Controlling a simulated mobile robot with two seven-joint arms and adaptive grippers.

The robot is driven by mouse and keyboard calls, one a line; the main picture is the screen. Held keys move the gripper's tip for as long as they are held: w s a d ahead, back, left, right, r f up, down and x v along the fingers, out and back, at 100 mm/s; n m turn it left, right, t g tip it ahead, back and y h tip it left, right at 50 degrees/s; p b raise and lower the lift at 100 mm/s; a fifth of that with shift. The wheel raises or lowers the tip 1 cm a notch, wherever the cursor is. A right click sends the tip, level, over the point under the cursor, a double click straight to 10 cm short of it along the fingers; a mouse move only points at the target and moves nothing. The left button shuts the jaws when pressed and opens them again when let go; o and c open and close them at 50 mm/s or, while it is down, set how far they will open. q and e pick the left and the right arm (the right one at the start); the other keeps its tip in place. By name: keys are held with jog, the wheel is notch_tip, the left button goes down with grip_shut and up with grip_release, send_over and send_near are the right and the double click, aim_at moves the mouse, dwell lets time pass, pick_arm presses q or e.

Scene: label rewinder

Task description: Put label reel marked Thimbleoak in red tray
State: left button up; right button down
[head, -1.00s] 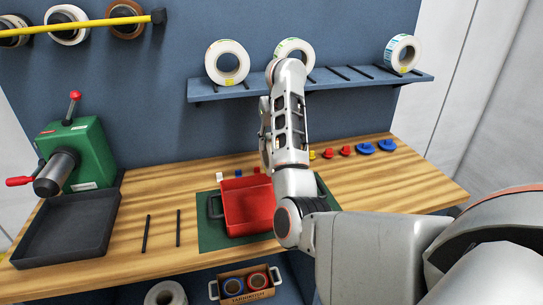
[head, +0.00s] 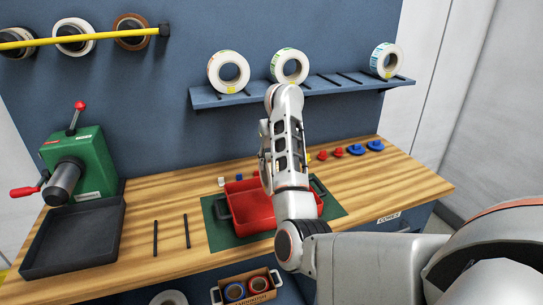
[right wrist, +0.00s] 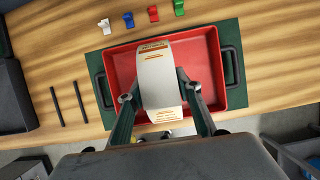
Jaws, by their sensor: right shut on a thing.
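My right gripper (right wrist: 160,96) is shut on a white label reel (right wrist: 157,68), seen edge-on in the right wrist view with small brown print on its labels. I cannot read a name on it. The reel is over the red tray (right wrist: 218,92); I cannot tell its height above the tray floor. In the head view the red tray (head: 243,207) lies on a dark green mat on the bench, partly covered by my right arm. The fingertips and held reel are hidden behind that arm there. My left gripper is not in view.
Several white reels stand on the blue wall shelf (head: 250,95), with free slots between. A green machine (head: 85,165) and black tray (head: 75,240) are at left. Two black rods (head: 186,231) lie beside the mat. Small coloured clips (head: 355,150) line the bench's back.

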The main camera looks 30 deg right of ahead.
jog(key=shift+f, duration=0.7)
notch_tip(320, 180, down, 2)
jog(key=shift+b, duration=0.55)
jog(key=shift+f+b, duration=0.7)
jog(key=shift+f, duration=0.25)
jog(key=shift+f+b, duration=0.35)
jog(key=shift+f, duration=0.15)
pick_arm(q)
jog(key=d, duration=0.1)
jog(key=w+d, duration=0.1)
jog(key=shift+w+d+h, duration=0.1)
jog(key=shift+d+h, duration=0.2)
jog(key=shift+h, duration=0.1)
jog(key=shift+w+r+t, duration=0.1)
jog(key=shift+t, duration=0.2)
pick_arm(e)
jog(key=c, duration=1.3)
grip_release()
jog(key=shift+f, duration=0.15)
